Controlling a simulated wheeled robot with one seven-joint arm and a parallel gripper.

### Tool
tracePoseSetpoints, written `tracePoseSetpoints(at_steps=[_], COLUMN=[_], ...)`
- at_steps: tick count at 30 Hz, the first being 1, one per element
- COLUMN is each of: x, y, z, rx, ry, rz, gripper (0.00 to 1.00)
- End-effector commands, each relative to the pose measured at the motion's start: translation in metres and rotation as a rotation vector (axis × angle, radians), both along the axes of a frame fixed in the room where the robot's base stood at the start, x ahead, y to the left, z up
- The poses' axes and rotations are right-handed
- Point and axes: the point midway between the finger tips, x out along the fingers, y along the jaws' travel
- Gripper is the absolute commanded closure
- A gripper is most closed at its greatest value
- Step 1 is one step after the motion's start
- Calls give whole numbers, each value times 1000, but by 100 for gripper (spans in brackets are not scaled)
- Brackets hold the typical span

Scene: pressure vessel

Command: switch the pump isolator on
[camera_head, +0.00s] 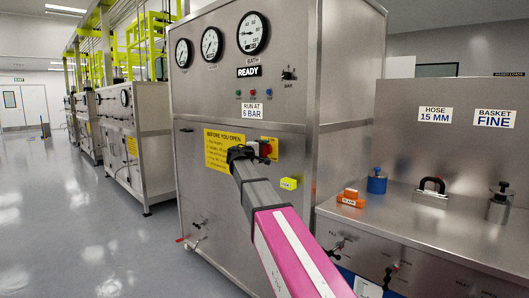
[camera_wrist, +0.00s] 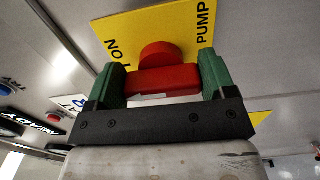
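The pump isolator is a red rotary handle (camera_wrist: 160,75) on a yellow plate (camera_wrist: 130,22) marked ON and PUMP in the wrist view. In the head view, the red handle (camera_head: 266,148) shows on the front of the steel cabinet. My gripper (camera_wrist: 164,82) has its green fingers on either side of the handle's bar. The bar spans the gap between them, with no clear space at either end. Whether the fingers press on it I cannot tell. In the head view my gripper (camera_head: 241,152) is at the panel, just left of the visible red, and hides part of the plate.
A yellow "BEFORE YOU OPEN" notice (camera_head: 222,152) is left of my gripper. Gauges and a small BAR switch (camera_head: 288,75) are above. A yellow-green tag (camera_head: 288,183) is below right. A steel bench (camera_head: 450,222) with several fittings stands at right. Open floor lies left.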

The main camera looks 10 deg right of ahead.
Motion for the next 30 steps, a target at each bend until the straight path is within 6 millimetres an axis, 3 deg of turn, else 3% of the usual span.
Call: tracePoseSetpoints(at_steps=[1, 2, 11, 30], x=[-1, -1, -3, -60], y=[0, 0, 3, 81], z=[-1, -1, 0, -1], rx=[5, 5, 2, 3], ry=[-2, -2, -1, -1], rz=[-1, -1, 0, 0], gripper=[10, 1, 0, 0])
